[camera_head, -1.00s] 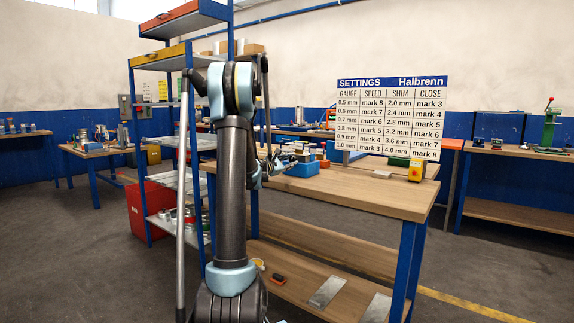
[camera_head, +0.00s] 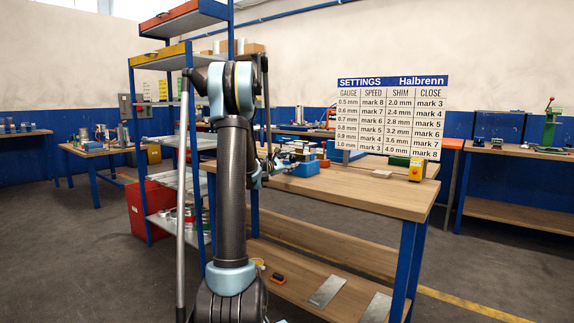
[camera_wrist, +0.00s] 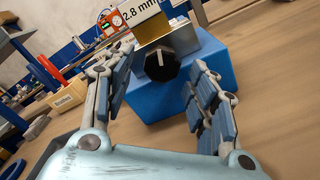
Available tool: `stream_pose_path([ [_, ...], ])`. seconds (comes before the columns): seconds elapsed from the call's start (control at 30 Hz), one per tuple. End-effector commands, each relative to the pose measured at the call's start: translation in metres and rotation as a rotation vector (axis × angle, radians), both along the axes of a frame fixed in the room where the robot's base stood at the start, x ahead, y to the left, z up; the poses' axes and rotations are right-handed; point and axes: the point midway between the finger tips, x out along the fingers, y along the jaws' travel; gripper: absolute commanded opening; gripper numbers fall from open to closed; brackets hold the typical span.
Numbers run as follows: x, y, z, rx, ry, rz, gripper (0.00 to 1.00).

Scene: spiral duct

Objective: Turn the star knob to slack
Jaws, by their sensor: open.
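The star knob (camera_wrist: 162,66) is black with a pale line across its face. It sits on the front of a metal and brass-coloured piece (camera_wrist: 178,38) on a blue block (camera_wrist: 215,75) in the wrist view. My gripper (camera_wrist: 161,63) is open, one finger on each side of the knob. No contact shows between the fingers and the knob. In the head view my gripper (camera_head: 268,166) is by the blue block (camera_head: 304,168) on the workbench (camera_head: 370,193), partly behind my arm. The knob cannot be made out there.
A blue-post shelf rack (camera_head: 165,125) stands left of my arm. The bench's front right is clear.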

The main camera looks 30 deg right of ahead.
Motion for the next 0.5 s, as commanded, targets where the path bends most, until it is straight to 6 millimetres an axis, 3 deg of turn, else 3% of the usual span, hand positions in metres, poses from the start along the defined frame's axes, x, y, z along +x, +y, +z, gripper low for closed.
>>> stream_pose_path([
  [0.27,-0.005,0.011,0.0,-0.001,0.0,0.001,0.52],
  [0.5,-0.02,0.052,-0.001,0.0,0.001,0.003,0.52],
])
